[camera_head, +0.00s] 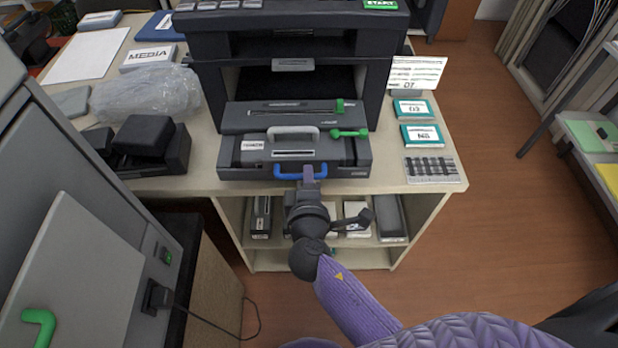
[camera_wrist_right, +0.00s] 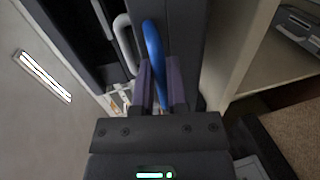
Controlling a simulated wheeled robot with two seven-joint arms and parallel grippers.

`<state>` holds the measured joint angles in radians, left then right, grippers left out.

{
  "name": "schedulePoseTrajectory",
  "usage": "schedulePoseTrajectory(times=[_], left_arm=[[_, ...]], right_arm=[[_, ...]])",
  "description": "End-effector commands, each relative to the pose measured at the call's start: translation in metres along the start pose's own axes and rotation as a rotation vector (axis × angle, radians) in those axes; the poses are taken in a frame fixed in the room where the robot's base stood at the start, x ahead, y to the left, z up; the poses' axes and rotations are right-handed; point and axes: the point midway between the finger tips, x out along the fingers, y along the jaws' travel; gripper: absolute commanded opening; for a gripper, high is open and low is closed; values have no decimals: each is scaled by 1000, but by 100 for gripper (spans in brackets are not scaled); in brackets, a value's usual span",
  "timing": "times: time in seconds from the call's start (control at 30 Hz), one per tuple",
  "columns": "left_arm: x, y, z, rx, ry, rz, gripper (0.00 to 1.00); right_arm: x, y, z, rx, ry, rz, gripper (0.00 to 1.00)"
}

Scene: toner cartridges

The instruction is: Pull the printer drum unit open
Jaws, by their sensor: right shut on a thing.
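The dark grey printer (camera_head: 290,50) stands on the light table. Its drum unit (camera_head: 345,152) sticks out at the front, low over the table, with a grey carry handle (camera_head: 293,132), a green lever (camera_head: 350,133) and a blue pull handle (camera_head: 288,174). My right gripper (camera_head: 308,174) reaches up from below to the drum unit's front. In the right wrist view, its two fingers (camera_wrist_right: 160,85) are shut on the blue handle (camera_wrist_right: 153,48), one on each side. My left gripper is in neither view.
A plastic-wrapped package (camera_head: 145,93) and a black device (camera_head: 150,147) are on the table at left. Small teal-edged boxes (camera_head: 422,136) and a striped card (camera_head: 431,170) lie at right. A shelf (camera_head: 330,259) with cartridges is below the tabletop.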

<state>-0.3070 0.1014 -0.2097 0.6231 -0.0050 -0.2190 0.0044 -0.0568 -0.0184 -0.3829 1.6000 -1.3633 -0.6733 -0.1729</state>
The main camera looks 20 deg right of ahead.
Motion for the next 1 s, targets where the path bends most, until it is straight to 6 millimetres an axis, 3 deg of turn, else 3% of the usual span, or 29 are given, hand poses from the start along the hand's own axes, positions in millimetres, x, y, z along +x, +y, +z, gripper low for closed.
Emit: schedulePoseTrajectory(times=[0.57, 0.6, 0.7, 0.73, 1.0], left_arm=[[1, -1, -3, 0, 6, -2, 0], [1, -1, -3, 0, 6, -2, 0], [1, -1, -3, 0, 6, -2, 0], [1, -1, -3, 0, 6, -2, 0], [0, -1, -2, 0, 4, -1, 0]], right_arm=[[0, 0, 0, 0, -1, -1, 0], [0, 0, 0, 0, 0, -1, 26], [0, 0, 0, 0, 0, 0, 47], [0, 0, 0, 0, 0, 0, 51], [0, 0, 0, 0, 0, 1, 51]])
